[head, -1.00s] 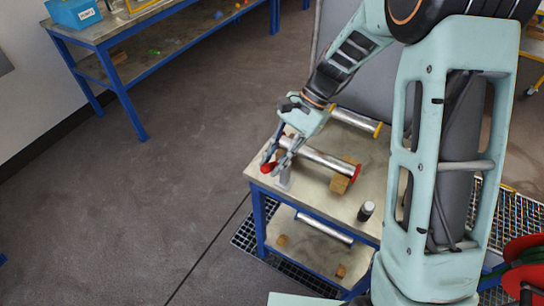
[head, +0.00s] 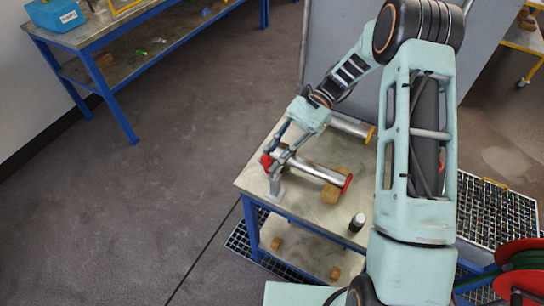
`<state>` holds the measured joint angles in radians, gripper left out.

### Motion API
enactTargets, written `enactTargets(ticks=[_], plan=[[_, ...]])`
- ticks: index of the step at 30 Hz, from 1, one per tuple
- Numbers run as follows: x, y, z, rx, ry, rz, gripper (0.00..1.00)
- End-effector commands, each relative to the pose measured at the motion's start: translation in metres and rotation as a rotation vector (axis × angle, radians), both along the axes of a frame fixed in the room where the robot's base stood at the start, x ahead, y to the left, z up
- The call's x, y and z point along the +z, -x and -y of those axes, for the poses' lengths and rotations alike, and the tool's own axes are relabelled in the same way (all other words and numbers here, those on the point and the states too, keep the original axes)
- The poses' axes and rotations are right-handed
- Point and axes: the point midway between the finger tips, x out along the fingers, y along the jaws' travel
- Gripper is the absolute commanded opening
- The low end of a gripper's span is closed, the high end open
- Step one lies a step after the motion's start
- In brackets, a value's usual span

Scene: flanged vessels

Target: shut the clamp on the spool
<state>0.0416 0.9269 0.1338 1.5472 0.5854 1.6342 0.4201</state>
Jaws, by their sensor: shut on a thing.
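The spool (head: 318,169) is a bright metal tube lying across the bench top. It has a red right end (head: 347,183) and rests near that end on a wooden block (head: 332,193). At its left end are a red part (head: 266,160) and a grey stand (head: 275,184). My gripper (head: 277,150) reaches down over this left end, with its fingers closed on what looks like the clamp (head: 281,157). The clamp is small and partly hidden by the fingers, so I cannot tell how far it is closed.
A second tube with a yellow end (head: 350,127) lies behind on the bench (head: 255,179). A dark bottle with a pale top (head: 357,222) stands near the front right edge. Wooden blocks sit on the lower shelf (head: 303,258). The floor to the left is clear.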

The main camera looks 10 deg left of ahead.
Motion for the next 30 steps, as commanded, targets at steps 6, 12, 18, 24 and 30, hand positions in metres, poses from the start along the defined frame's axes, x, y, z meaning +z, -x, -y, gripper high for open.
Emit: enactTargets(ticks=[6,12,18,24,30], plan=[[0.0005,-0.001,-0.0001,-0.003,-0.004,-0.005,0.0],[0.0004,-0.0008,-0.0001,-0.002,-0.003,-0.004,0.0],[0.0002,-0.0005,0.0,-0.001,-0.003,-0.004,0.36],[0.0,-0.0001,0.0,0.0,-0.002,-0.005,0.36],[0.0033,-0.0076,0.0055,-0.002,-0.002,-0.003,0.36]])
